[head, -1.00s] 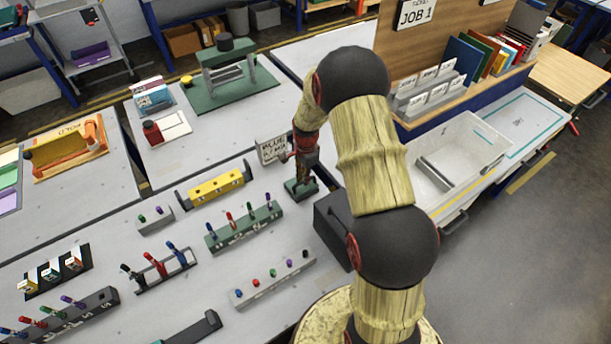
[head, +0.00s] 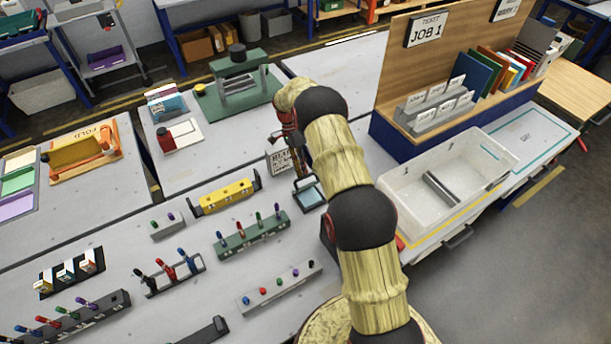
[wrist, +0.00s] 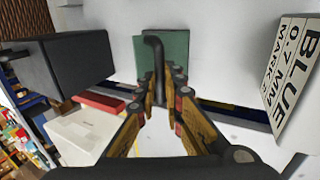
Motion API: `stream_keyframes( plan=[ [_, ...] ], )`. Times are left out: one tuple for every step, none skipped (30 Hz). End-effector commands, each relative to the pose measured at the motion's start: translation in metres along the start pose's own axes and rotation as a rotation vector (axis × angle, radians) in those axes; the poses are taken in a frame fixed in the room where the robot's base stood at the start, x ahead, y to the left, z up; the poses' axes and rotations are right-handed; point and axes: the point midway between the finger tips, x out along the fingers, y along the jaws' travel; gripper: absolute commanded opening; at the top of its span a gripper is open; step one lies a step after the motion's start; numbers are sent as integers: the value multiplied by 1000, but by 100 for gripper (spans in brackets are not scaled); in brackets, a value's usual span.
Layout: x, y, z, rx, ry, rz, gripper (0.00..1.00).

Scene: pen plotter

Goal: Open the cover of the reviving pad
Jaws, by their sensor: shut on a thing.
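The reviving pad (head: 311,196) is a small dark-framed tray with a pale blue-green surface. In the head view this surface is exposed, just below my gripper (head: 301,176). In the wrist view a green panel (wrist: 176,52), which looks like the cover, stands beyond my fingertips. A dark bent handle (wrist: 153,44) runs from the panel down between the fingers of my gripper (wrist: 165,88). The gripper is shut on this handle. The cover's hinge and exact angle are hidden by my arm in the head view.
A "BLUE 0.7 MM" sign (wrist: 289,70) stands close to the right in the wrist view. A dark box (wrist: 72,62) is at left. The green pen rack (head: 252,233) and yellow rack (head: 225,196) lie left of the pad. A white bin (head: 450,175) is at right.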

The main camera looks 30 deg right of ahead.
Motion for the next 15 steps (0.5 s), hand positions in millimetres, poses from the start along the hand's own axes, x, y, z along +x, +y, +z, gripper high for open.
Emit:
stream_keyframes(
  plan=[
    [5,-7,1,-1,0,-2,0],
    [4,-9,1,-1,0,-1,0],
    [4,-12,1,-1,0,-1,0],
    [4,-14,1,-1,0,0,0],
    [4,-17,1,-1,0,0,0],
    [4,-21,1,-1,0,0,0],
    [4,-23,1,-1,-1,3,0],
    [5,-26,1,-2,-1,4,0],
    [6,-30,1,-2,-1,5,0],
    [6,-32,1,-2,-1,6,0],
    [6,-35,1,-2,-2,7,0],
    [7,-39,1,-2,-2,9,0],
    [7,-42,1,-2,-2,9,0],
    [8,-44,1,-1,-2,10,0],
    [8,-46,2,-1,-3,13,0]
  ],
)
